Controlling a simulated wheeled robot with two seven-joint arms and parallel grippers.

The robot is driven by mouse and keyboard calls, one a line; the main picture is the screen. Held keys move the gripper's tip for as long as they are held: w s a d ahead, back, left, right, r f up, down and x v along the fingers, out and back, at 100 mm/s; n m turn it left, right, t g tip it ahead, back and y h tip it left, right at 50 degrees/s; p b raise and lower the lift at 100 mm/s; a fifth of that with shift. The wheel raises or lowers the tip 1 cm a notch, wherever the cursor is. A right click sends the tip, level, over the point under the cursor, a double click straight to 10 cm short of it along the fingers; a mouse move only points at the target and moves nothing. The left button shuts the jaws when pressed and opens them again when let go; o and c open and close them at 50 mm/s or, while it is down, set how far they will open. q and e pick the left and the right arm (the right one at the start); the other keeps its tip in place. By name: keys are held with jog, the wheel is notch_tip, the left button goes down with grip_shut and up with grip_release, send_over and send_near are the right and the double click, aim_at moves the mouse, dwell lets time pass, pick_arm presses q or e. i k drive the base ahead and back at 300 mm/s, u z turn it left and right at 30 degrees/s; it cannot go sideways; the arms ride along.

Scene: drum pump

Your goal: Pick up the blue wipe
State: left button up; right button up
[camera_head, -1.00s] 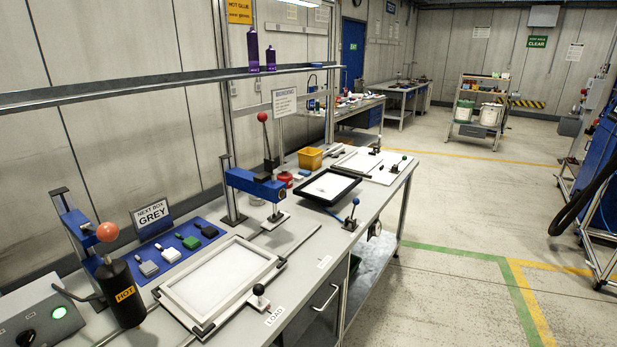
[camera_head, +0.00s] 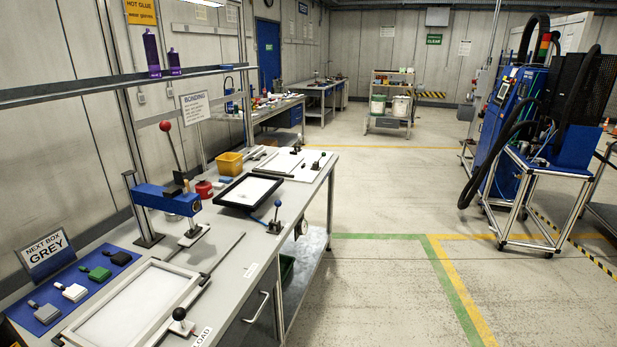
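I cannot make out a blue wipe for sure in the head view. Small coloured items (camera_head: 264,101), some of them bluish, lie on the second bench (camera_head: 284,108) further back, too small to tell apart. Neither of my grippers shows in the head view.
The near bench (camera_head: 222,262) runs along the left, with a white framed panel (camera_head: 135,305), a blue press (camera_head: 165,198), a black-rimmed tray (camera_head: 248,191) and a yellow bin (camera_head: 229,163). A blue machine (camera_head: 515,110) and frame cart stand right. The floor between (camera_head: 390,190) is clear.

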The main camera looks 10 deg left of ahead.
aim_at(226, 180)
jog(key=z, duration=0.4)
jog(key=i, duration=3.95)
jog(key=u, duration=3.5)
